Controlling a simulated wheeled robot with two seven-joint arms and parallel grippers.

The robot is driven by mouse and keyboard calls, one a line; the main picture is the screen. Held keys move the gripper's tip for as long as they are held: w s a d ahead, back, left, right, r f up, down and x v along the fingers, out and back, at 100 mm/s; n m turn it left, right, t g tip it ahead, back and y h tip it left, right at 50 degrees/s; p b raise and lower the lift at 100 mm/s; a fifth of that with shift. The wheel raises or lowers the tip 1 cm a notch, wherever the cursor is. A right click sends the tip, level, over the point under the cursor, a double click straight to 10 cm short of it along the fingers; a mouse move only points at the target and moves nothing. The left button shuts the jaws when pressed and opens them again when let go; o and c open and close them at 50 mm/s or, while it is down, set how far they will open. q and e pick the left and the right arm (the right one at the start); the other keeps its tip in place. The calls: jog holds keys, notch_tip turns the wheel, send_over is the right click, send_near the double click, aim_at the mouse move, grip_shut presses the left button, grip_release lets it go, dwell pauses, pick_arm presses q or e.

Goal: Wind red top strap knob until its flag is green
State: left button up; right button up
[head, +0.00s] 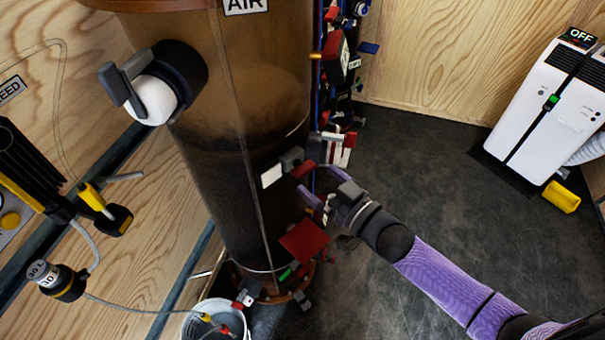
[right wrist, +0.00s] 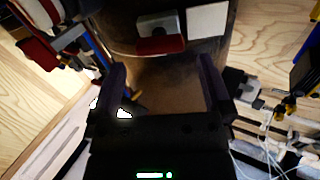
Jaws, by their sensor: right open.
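A large brown cylinder (head: 225,100) stands upright at the centre. On its right side is a grey block (head: 291,157) with a red piece (head: 304,169) and a white plate (head: 271,176) beside it. The right wrist view shows the grey block (right wrist: 160,25), the red piece (right wrist: 161,45) and the white plate (right wrist: 208,22) ahead of the fingers. No green shows on this fitting. My right gripper (head: 318,182) has purple fingers, is open and empty, and is just right of and below the red piece, apart from it. My left gripper is out of view.
Lower on the cylinder are a red square plate (head: 304,241) and a small green piece (head: 285,274). Red, black and blue fittings (head: 338,58) crowd behind the cylinder. A white bucket (head: 215,322) stands at the front.

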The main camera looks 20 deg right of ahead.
aim_at(308, 173)
jog(key=x, duration=0.3)
jog(key=shift+w+a+f+b, duration=0.1)
jog(key=shift+w+b, duration=0.2)
jog(key=shift+b, duration=0.1)
jog(key=shift+w+a, duration=0.1)
jog(key=shift+w, duration=0.05)
jog(key=c, duration=1.1)
jog(key=shift+n, duration=0.9)
pick_arm(q)
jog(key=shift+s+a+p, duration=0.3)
jog(key=shift+p, duration=0.3)
pick_arm(e)
jog(key=shift+n, duration=1.9)
